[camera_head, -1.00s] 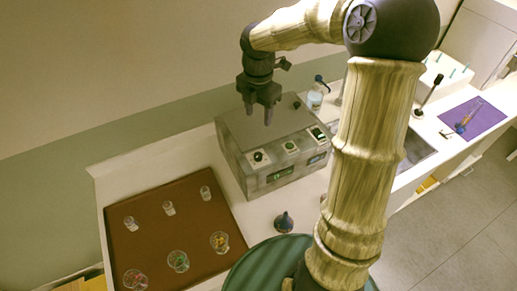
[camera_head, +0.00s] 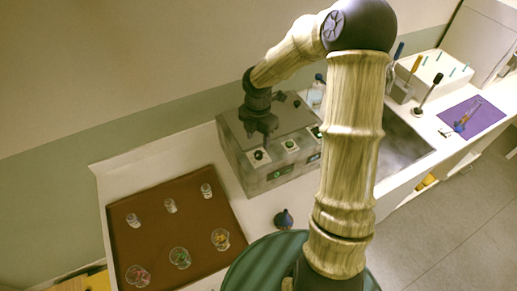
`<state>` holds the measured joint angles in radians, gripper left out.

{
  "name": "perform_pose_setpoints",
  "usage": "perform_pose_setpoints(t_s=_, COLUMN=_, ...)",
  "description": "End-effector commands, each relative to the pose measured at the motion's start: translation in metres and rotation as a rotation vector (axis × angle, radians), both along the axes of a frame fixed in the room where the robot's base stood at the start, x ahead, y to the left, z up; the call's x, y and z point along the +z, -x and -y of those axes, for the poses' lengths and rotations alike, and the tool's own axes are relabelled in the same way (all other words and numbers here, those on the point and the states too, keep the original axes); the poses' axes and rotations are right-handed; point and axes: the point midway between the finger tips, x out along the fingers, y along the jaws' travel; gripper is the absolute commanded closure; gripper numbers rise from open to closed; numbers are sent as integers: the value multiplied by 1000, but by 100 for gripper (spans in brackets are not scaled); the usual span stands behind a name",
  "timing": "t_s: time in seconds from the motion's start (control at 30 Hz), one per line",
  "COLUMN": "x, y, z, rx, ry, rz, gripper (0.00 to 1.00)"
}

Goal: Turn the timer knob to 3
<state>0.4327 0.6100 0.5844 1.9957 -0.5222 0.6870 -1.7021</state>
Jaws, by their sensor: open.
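A grey box-shaped device (camera_head: 233,155) stands on the white counter. Its sloped front carries a row of dark knobs on white plates, with small green displays below. The left knob (camera_head: 260,155) and the middle knob (camera_head: 290,144) show clearly; the right knob (camera_head: 317,132) is partly behind my arm. Which knob is the timer, and the numbers, are too small to read. My gripper (camera_head: 259,139) is open and points down just above and behind the left knob. I cannot tell whether the fingers touch the device.
A brown tray (camera_head: 150,235) with several glass beakers lies left of the device. A small dark flask (camera_head: 283,219) stands in front of it. A bottle (camera_head: 317,93) is behind it. A purple mat (camera_head: 478,116) and a white rack (camera_head: 440,68) are at right.

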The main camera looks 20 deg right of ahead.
Motion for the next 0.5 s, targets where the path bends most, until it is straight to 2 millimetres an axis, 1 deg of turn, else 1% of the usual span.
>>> perform_pose_setpoints(t_s=0.03, x=-9, y=1, z=1, rx=0, ry=0, rz=-6, gripper=51)
perform_pose_setpoints(t_s=0.1, x=-21, y=1, z=1, rx=-2, ry=0, rz=-5, gripper=51)
perform_pose_setpoints(t_s=0.3, x=-54, y=1, z=2, rx=-5, ry=0, rz=-4, gripper=51)
perform_pose_setpoints(t_s=0.4, x=-65, y=1, z=3, rx=-5, ry=0, rz=-2, gripper=51)
perform_pose_setpoints(t_s=0.5, x=-71, y=0, z=2, rx=-4, ry=0, rz=0, gripper=51)
